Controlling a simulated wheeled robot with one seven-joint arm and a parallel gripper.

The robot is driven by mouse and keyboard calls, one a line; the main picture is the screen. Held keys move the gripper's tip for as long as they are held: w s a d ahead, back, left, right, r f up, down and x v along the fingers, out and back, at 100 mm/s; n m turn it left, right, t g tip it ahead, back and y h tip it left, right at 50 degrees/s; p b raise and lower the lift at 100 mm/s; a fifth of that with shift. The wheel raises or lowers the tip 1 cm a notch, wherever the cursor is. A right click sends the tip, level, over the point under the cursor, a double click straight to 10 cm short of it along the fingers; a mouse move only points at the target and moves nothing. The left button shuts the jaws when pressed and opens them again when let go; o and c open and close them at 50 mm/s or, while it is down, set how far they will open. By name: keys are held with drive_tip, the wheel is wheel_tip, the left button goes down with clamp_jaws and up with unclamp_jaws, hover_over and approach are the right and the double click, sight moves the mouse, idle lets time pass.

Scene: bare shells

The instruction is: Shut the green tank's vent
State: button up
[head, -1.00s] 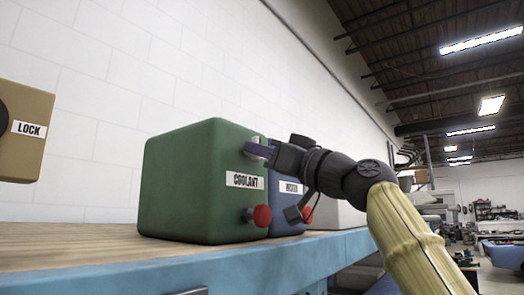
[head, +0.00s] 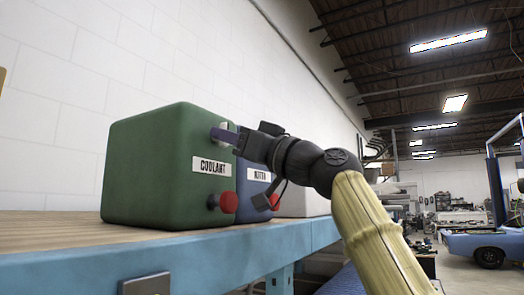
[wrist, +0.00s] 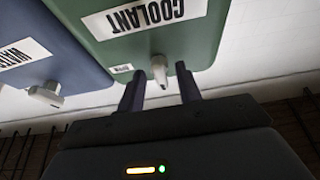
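The green tank (head: 150,170), labelled COOLANT, stands on the bench. Its white vent (head: 222,128) sits high on the labelled face, partly hidden by my gripper (head: 214,134). In the wrist view, the pale vent stub (wrist: 159,70) points out of the green tank (wrist: 200,35). My gripper's two purple fingers (wrist: 159,78) are apart, one on each side of the vent, with gaps visible. A small label, too blurred to read surely, is beside the vent. A red knob (head: 228,202) sits low on the same face.
A blue tank (head: 252,210) stands just beyond the green one; the wrist view shows its white fitting (wrist: 45,95). A paler tank (head: 305,204) is farther along. The blue-edged bench (head: 210,260) runs below. A white wall (head: 60,110) stands behind.

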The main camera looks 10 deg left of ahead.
drive_tip(key=b+v, duration=1)
drive_tip(key=v, duration=0.7)
drive_tip(key=shift+w+f, duration=0.1)
drive_tip(key=shift+w, duration=0.05)
